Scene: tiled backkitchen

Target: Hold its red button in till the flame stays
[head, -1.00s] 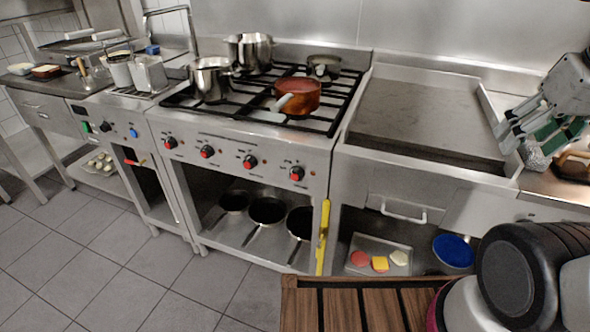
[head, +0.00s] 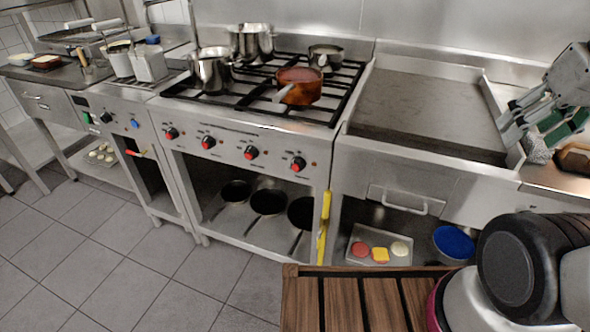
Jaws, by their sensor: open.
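The steel range has a row of black knobs with red lower parts along its front: one at the left (head: 171,133), then a second (head: 208,142), a third (head: 251,152) and one at the right (head: 298,164). I cannot tell whether the red parts are separate buttons. No flame is visible on the burner grates (head: 250,92). My gripper (head: 508,124) is at the right, over the right side of the griddle (head: 425,113), well away from the knobs. Its fingers are apart and nothing shows between them.
An orange-brown saucepan (head: 299,86) and several steel pots stand on the grates. A yellow bar (head: 323,228) runs down the range's right front edge. The floor (head: 130,265) is clear at left.

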